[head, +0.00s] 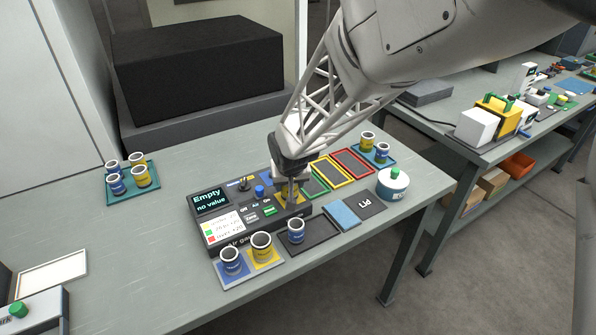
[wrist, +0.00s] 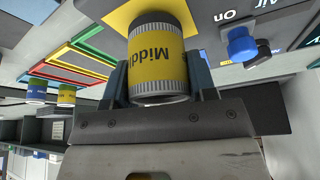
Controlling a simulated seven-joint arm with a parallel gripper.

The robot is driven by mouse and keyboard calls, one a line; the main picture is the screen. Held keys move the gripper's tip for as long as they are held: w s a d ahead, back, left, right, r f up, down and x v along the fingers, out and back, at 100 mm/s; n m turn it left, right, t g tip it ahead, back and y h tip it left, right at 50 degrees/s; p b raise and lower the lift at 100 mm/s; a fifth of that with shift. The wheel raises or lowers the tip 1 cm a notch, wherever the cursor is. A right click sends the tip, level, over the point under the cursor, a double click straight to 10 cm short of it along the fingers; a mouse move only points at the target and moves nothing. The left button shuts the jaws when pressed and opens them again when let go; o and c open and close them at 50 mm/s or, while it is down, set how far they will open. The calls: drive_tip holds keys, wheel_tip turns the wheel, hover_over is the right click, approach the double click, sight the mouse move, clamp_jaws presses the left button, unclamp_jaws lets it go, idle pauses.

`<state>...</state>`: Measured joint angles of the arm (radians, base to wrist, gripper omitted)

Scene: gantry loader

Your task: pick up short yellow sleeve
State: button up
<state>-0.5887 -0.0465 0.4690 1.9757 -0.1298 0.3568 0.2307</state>
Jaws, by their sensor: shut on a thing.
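My gripper (head: 291,192) is at the right part of the dark air gauge box (head: 238,236). In the wrist view its two fingers (wrist: 158,78) are shut on the sides of a yellow sleeve (wrist: 158,62) with grey knurled rims and lettering starting "Middl". The sleeve is at a yellow pad (wrist: 118,14); whether it touches the pad is unclear. In the head view my gripper mostly hides this sleeve. Other yellow sleeves stand in the front holder (head: 262,246), the left teal tray (head: 141,177) and the back right tray (head: 367,140). I cannot tell which is short.
The gauge display (head: 209,200) reads "Empty, no value". Blue sleeves (head: 230,261) (head: 296,231) stand in front. Red, yellow and green framed mats (head: 331,172) lie behind the gripper. The table's left middle (head: 150,235) is clear.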

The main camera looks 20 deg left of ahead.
drive_tip(key=shift+r, duration=0.5)
wheel_tip(320, 180, up, 2)
drive_tip(key=shift+s, duration=0.1)
drive_tip(key=s+d+r, duration=0.1)
drive_tip(key=s+d, duration=0.7)
drive_tip(key=s, duration=0.5)
drive_tip(key=shift+s+d+r, duration=0.15)
drive_tip(key=shift+d, duration=0.1)
drive_tip(key=w+a, duration=0.2)
drive_tip(key=w, duration=0.3)
drive_tip(key=w+a, duration=0.1)
drive_tip(key=w, duration=0.4)
drive_tip(key=w+a, duration=0.2)
drive_tip(key=w, duration=0.3)
drive_tip(key=shift+a+r, duration=0.1)
drive_tip(key=shift+a, duration=0.25)
drive_tip(key=w+a+f, duration=0.1)
drive_tip(key=w, duration=0.6)
drive_tip(key=w+a+f, duration=0.1)
drive_tip(key=w+a, duration=0.1)
drive_tip(key=w, duration=0.5)
drive_tip(key=shift+a+f, duration=0.15)
drive_tip(key=shift+a, duration=0.15)
drive_tip(key=shift+f, duration=0.25)
drive_tip(key=shift+f, duration=2.95)
